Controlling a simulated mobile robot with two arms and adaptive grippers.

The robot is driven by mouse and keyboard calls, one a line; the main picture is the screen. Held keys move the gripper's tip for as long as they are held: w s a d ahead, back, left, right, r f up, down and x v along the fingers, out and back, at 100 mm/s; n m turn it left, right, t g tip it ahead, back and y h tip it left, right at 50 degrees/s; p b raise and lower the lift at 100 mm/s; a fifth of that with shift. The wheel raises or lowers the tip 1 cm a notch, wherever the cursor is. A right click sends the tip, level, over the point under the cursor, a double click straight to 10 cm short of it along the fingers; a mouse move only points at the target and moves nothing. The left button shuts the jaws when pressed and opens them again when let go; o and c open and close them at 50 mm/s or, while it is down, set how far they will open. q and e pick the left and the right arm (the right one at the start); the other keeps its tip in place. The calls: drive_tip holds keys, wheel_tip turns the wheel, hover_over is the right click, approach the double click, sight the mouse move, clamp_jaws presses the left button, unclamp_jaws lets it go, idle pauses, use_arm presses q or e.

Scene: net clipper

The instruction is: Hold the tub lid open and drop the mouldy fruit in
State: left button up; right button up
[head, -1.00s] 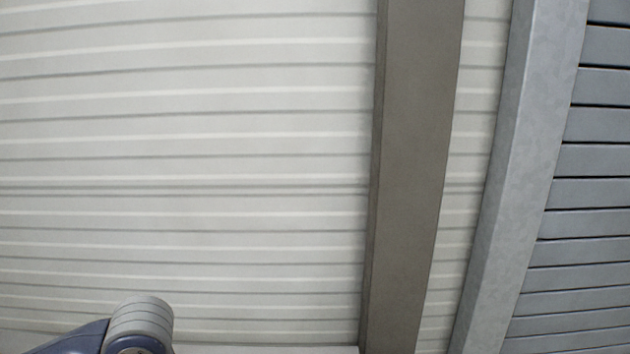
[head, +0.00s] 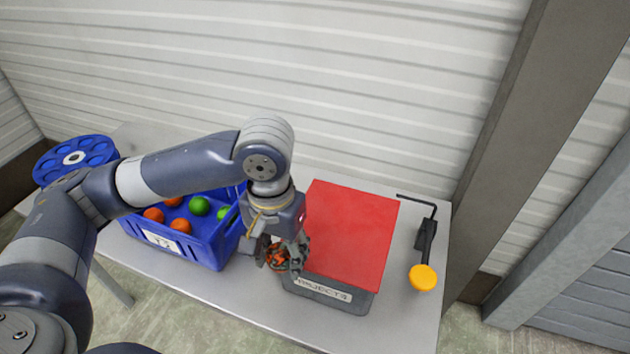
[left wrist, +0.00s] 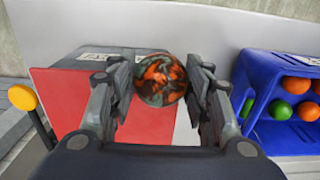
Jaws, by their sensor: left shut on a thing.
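The rejects tub (head: 330,292) is dark grey with a red lid (head: 352,225) lying shut over it, right of centre on the table. Its label shows at the front. The mouldy fruit (head: 277,260) is round, orange with dark patches. My left gripper (head: 283,255) is shut on it at the tub's front left corner. In the left wrist view the fruit (left wrist: 160,80) sits between both fingers, above the red lid (left wrist: 150,120). I cannot tell if the fruit touches the tub. My right gripper is not in view.
A blue crate (head: 206,247) with orange and green fruit stands left of the tub. A black crank-shaped tool with a yellow knob (head: 422,277) lies at the right of the grey table (head: 400,335). A blue round disc (head: 75,158) is far left. The table's front strip is clear.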

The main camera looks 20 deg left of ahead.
use_arm(q)
drive_tip(key=s+d+r+t, duration=0.1)
drive_tip(key=s+d+r, duration=0.4)
drive_tip(key=s+d, duration=0.3)
drive_tip(key=d, duration=0.4)
drive_tip(key=shift+d, duration=0.15)
drive_tip(key=shift+s, duration=0.1)
